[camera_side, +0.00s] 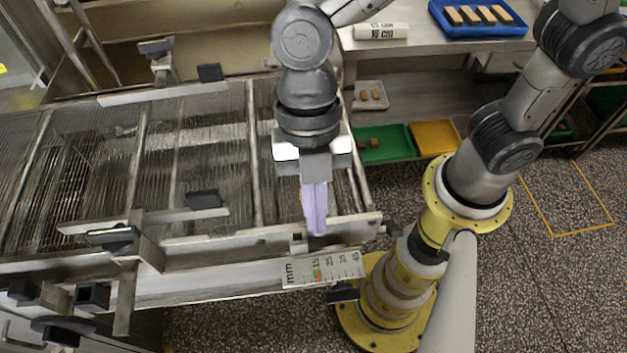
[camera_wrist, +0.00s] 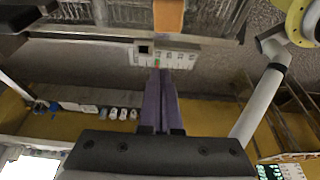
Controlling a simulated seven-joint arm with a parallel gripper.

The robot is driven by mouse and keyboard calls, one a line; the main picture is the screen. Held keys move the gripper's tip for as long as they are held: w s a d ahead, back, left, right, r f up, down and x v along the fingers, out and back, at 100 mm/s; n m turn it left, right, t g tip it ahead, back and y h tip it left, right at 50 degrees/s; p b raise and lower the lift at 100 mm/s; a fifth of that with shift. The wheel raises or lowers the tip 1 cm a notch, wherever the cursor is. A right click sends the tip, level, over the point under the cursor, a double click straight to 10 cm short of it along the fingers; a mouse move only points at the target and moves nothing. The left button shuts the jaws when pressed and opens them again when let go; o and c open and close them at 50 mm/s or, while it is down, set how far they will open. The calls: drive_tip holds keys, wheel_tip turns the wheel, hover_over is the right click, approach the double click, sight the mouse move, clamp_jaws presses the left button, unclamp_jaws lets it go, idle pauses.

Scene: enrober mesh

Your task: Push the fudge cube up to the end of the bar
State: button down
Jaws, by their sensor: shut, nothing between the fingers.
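My gripper (camera_side: 316,230) points down near the front right corner of the mesh conveyor (camera_side: 220,160). Its purple fingers are shut and empty; the fingertips also show in the wrist view (camera_wrist: 161,72). An orange-brown block (camera_wrist: 168,17), seemingly the fudge, lies beyond the fingertips at the top of the wrist view, cut off by the frame edge. In the side view only a thin brown sliver (camera_side: 302,197) shows beside the fingers; the rest is hidden. A metal bar (camera_side: 220,245) runs along the conveyor's front edge. I cannot tell whether it is the task's bar.
A white mm scale plate (camera_side: 325,268) is fixed at the front edge below the fingers. A blue tray (camera_side: 480,16) with several brown bars stands on the back bench. Green (camera_side: 385,143) and yellow (camera_side: 436,136) trays sit lower. Black clamps (camera_side: 206,199) stand along the conveyor.

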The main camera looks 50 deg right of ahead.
drive_tip(key=f, duration=0.1)
drive_tip(key=w+d+f, duration=0.1)
drive_tip(key=f, duration=0.1)
drive_tip(key=shift+w+d, duration=0.1)
drive_tip(key=shift+w, duration=0.05)
drive_tip(key=shift+w+d+r, duration=0.1)
drive_tip(key=shift+w+d, duration=0.35)
drive_tip(key=shift+d, duration=0.05)
drive_tip(key=shift+w+d, duration=1.05)
